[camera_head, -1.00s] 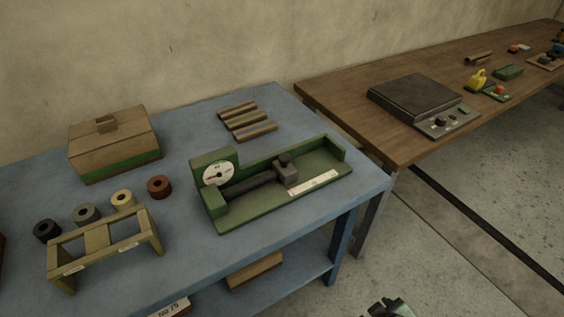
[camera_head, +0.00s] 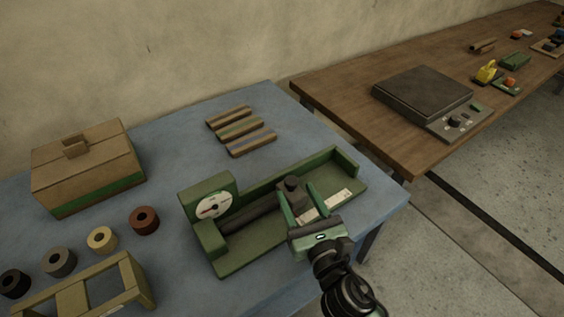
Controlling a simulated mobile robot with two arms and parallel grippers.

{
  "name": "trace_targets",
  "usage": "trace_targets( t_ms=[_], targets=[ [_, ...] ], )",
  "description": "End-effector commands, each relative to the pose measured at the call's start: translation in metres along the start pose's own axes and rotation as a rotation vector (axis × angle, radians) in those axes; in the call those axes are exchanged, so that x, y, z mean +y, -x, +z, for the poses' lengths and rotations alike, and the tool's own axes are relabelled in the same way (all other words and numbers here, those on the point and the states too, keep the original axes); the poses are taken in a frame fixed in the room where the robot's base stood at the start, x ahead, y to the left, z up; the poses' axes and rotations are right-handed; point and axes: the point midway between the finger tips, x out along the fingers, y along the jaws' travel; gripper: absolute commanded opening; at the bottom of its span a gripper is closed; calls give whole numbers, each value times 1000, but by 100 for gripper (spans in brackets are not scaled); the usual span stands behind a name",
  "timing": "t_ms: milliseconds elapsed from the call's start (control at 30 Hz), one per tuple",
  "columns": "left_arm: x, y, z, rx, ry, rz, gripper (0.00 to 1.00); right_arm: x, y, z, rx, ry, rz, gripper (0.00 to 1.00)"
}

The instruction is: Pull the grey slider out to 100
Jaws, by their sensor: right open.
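The grey slider (camera_head: 291,190) sits in the green gauge device (camera_head: 229,262) on the blue table, at the end of a dark cylinder (camera_head: 248,217). A white dial (camera_head: 212,207) stands at the device's left end, and a pale scale strip (camera_head: 339,199) lies to the right of the slider. My right gripper (camera_head: 296,204) is open, with its green fingers reaching over the device from the front, at the slider. The fingers hide part of the slider and strip, and I cannot tell whether they touch the slider. My left gripper is out of view.
A cardboard box (camera_head: 88,167) and several small rolls (camera_head: 102,239) stand at the left, with a wooden rack (camera_head: 139,282) in front. Striped bars (camera_head: 240,130) lie behind the device. A brown table (camera_head: 345,112) with a dark flat-topped device (camera_head: 422,93) stands at the right.

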Motion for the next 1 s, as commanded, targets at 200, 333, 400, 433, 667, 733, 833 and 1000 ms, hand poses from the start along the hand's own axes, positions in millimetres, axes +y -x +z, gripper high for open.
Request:
trace_targets(
  t_ms=[200,333,400,433,667,733,833,1000],
  targets=[
    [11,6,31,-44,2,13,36,0,-29,3,-3,0,-1,52],
    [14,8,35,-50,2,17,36,0,-50,2,-3,-2,-1,52],
    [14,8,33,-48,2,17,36,0,-60,2,-2,-1,-1,52],
    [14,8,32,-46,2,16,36,0,-63,1,-2,-1,-1,52],
    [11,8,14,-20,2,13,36,0,-76,0,0,-2,-1,52],
    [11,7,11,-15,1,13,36,0,-76,0,0,-2,-1,52],
    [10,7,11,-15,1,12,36,0,-76,0,0,-2,-1,52],
    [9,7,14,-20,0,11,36,0,-76,0,0,-2,-1,16]
  ],
)
